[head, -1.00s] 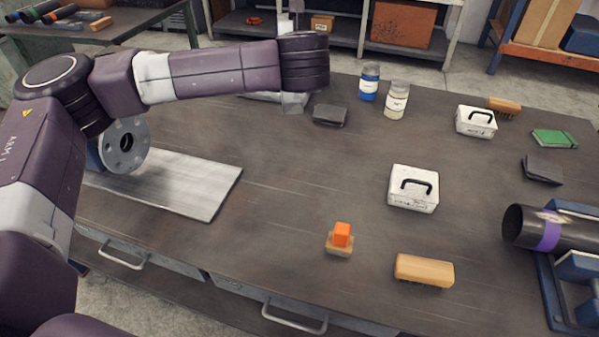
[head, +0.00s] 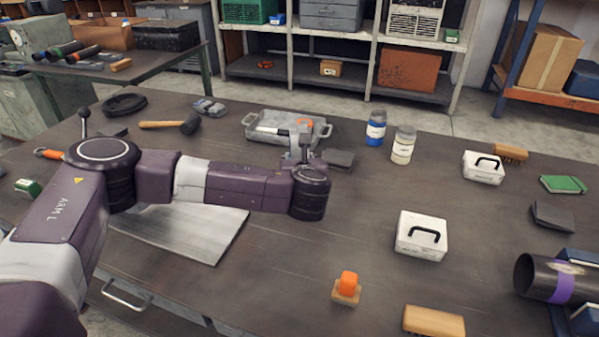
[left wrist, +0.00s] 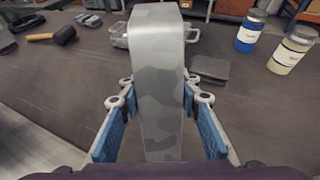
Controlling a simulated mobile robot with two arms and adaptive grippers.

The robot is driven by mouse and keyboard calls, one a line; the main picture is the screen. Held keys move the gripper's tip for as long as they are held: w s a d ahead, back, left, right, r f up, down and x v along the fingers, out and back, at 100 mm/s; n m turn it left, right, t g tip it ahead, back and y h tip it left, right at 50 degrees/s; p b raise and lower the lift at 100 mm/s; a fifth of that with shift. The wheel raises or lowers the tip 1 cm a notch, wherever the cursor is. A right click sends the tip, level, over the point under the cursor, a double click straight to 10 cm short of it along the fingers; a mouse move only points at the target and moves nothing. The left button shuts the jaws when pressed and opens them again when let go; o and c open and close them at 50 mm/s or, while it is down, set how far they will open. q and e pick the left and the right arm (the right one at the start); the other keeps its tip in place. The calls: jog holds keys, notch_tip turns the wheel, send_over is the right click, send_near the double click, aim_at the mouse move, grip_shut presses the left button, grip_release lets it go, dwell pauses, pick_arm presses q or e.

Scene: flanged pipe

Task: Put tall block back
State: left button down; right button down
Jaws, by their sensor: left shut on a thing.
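The tall block (left wrist: 158,85) is grey with a faint patchy pattern. In the left wrist view it stands up between the two blue-padded fingers of my left gripper (left wrist: 160,125), which is shut on it. In the head view my left gripper (head: 304,158) is partly hidden by its own wrist, beyond the middle of the bench. Only small grey parts show there, so I cannot tell how far the block is above the bench. A bare metal plate (head: 190,238) lies under my left arm. My right gripper is not in view.
A grey metal tray (head: 262,128) and a dark pad (head: 341,159) lie near the gripper. A mallet (head: 172,124) lies at left.

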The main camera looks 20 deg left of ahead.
pick_arm(q)
jog(key=shift+f, duration=1.95)
jog(key=c, duration=1.4)
grip_release()
jog(key=shift+s+f, duration=0.1)
jog(key=shift+s, duration=0.05)
jog(key=shift+d, duration=0.1)
jog(key=v, duration=1.2)
jog(key=shift+b, duration=0.4)
